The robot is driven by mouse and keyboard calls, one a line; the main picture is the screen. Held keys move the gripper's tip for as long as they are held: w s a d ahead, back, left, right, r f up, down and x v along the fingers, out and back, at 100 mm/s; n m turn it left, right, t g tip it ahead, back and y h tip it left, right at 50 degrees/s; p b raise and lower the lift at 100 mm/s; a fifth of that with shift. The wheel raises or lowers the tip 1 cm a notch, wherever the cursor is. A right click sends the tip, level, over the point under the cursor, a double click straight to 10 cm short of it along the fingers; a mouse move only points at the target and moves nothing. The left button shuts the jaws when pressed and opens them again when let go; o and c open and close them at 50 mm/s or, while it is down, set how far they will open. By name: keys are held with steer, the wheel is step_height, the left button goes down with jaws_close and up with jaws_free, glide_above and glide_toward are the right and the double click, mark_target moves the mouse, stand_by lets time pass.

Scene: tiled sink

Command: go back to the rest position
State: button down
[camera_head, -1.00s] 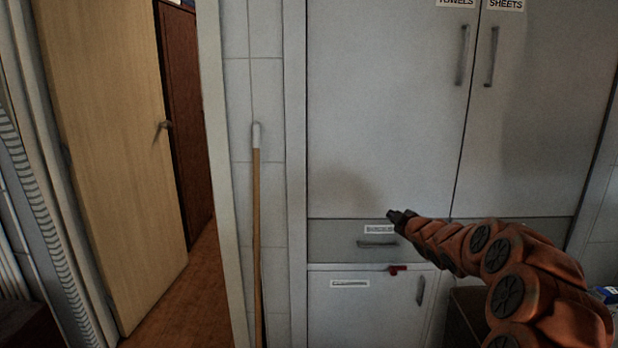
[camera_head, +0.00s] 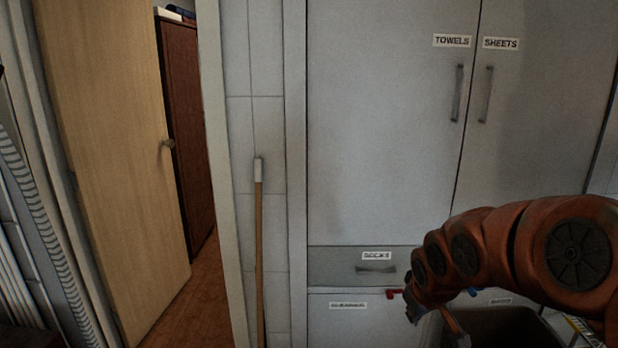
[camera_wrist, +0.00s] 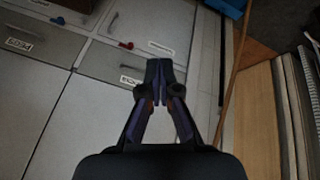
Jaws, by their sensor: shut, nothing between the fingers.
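My gripper (camera_wrist: 160,72) shows in the wrist view with its two dark fingers together and nothing between them. It is seen against the grey cabinet front, and I see no contact with it. In the head view my orange arm comes in from the right and bends down in front of the lower cabinet; the fingers cannot be made out there.
A tall grey cabinet (camera_head: 385,130) has doors labelled towels and sheets, with a drawer (camera_head: 335,265) below. A small red item (camera_head: 394,293) sits under the drawer. A wooden-handled pole (camera_head: 259,250) leans left of it. A wooden door (camera_head: 110,150) stands open at left.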

steer(key=s+a+r+m+g+p, duration=0.1)
steer(key=s+m+g+p, duration=0.1)
steer(key=s, duration=1.3)
steer(key=s+a+r+m+g+p, duration=0.2)
steer(key=s+g, duration=0.3)
steer(key=s, duration=1.1)
steer(key=shift+a+m+y+p, duration=0.15)
steer(key=shift+m+y+p, duration=0.2)
steer(key=shift+p, duration=0.55)
steer(key=c, duration=1.9)
jaws_free()
steer(key=shift+s+r, duration=0.1)
